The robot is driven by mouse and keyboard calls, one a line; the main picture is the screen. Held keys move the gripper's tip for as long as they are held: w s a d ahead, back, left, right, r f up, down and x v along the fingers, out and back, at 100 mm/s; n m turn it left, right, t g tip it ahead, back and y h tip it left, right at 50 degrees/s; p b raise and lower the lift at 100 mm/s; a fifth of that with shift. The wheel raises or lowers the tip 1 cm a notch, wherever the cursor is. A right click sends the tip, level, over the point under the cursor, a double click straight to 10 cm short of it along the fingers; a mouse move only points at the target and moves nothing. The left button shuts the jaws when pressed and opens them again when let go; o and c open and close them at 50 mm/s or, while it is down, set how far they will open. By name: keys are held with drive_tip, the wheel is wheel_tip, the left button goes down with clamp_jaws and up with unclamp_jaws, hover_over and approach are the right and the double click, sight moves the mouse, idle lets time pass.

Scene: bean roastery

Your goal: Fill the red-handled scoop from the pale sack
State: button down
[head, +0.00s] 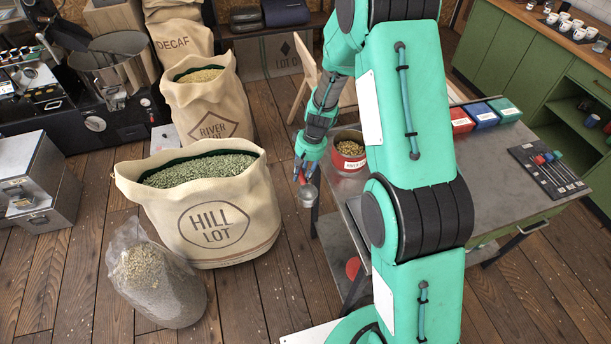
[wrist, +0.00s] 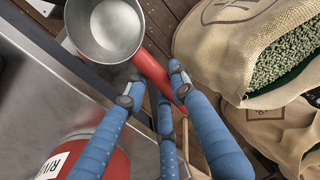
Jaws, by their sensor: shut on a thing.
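My gripper (head: 304,172) is shut on the red handle of the metal scoop (head: 308,195), beside the table's left edge. In the wrist view my gripper's blue fingers (wrist: 153,80) close around the red handle (wrist: 150,68), and the scoop bowl (wrist: 107,28) looks empty and bare inside. The large pale HILL LOT sack (head: 215,222) stands open on the floor to the left of the scoop, full of greenish beans. It also shows in the wrist view (wrist: 222,48), apart from the scoop. The RIVER LOT sack (head: 212,105) behind it holds yellowish beans. The DECAF sack (head: 180,35) is farther back.
The metal table (head: 440,160) on the right bears a red can of beans (head: 346,160), coloured boxes (head: 480,113) and a dark tool board (head: 547,170). A clear bag (head: 165,285) stands before the HILL LOT sack. Wooden floor between sack and table is clear.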

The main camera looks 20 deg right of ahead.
drive_tip(key=w+a+n+p, duration=0.1)
drive_tip(key=w+a, duration=0.8)
drive_tip(key=w, duration=0.4)
drive_tip(key=w+a+n+p, duration=0.1)
drive_tip(key=w+a+p, duration=0.1)
drive_tip(key=w+a, duration=0.85)
drive_tip(key=w+a+r+n+p, duration=0.1)
drive_tip(key=w+a, duration=0.5)
drive_tip(key=a, duration=0.6)
drive_tip(key=w+a+r+n+p, duration=0.1)
drive_tip(key=w+a, duration=0.5)
drive_tip(key=a, duration=0.5)
drive_tip(key=shift+a+r+n+t, duration=0.25)
drive_tip(key=shift+a+n+t, duration=0.05)
drive_tip(key=shift+a, duration=0.1)
drive_tip(key=shift+a+r+t+p, duration=0.1)
drive_tip(key=shift+t+p, duration=0.2)
drive_tip(key=shift+p, duration=2.15)
drive_tip(key=p, duration=0.5)
drive_tip(key=shift+s+d+t+y, duration=0.25)
drive_tip(key=shift+s+t+y, duration=0.05)
drive_tip(key=shift+t, duration=0.1)
drive_tip(key=p, duration=0.3)
drive_tip(key=shift+s+t, duration=0.15)
drive_tip(key=shift+t, duration=0.25)
drive_tip(key=shift+s+d+y+p, duration=0.1)
drive_tip(key=shift+y+p, duration=0.2)
drive_tip(key=shift+p, duration=0.75)
